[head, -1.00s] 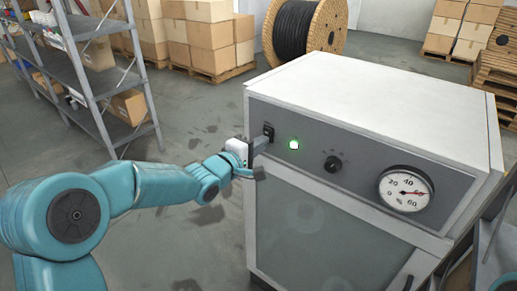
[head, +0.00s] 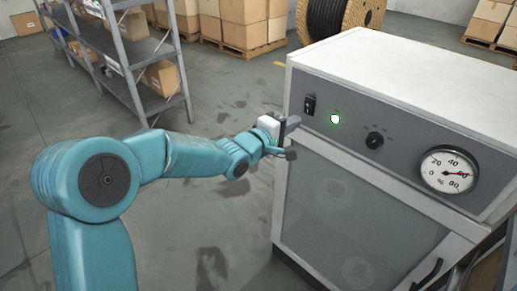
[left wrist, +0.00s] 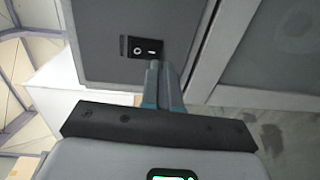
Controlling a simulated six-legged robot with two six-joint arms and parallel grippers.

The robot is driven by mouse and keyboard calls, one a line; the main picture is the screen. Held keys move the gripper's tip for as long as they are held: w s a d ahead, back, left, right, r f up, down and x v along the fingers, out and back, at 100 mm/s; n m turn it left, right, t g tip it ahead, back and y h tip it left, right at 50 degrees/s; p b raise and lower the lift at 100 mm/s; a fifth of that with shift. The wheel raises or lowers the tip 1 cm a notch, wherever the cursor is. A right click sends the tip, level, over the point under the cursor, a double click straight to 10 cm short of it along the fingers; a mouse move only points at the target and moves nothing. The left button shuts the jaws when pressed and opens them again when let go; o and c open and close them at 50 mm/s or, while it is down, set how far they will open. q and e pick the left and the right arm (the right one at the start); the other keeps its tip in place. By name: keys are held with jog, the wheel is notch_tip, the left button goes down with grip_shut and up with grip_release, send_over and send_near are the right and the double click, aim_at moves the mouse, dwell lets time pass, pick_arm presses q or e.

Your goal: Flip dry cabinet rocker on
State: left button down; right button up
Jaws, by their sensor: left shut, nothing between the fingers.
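The dry cabinet (head: 400,68) is a white box with a grey front panel and a glazed door. In the left wrist view the rocker (left wrist: 145,48) shows a circle and a bar mark. My left gripper (head: 292,124) is shut and empty, a little below and left of the rocker in the head view, seemingly apart from it. In the left wrist view its fingertips (left wrist: 163,66) lie just below the rocker. My right gripper is not in view.
A round knob (head: 375,140) and a dial gauge (head: 449,170) are farther right on the panel. A metal shelf rack (head: 135,55) stands at the left. Boxes on pallets (head: 240,20) and a cable drum (head: 335,15) are behind. The floor left of the cabinet is clear.

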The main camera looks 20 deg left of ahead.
pick_arm(q)
jog(key=f+b+v, duration=0.1)
jog(key=f+v, duration=0.1)
jog(key=v, duration=0.8)
jog(key=shift+s, duration=0.15)
jog(key=shift+f, duration=0.15)
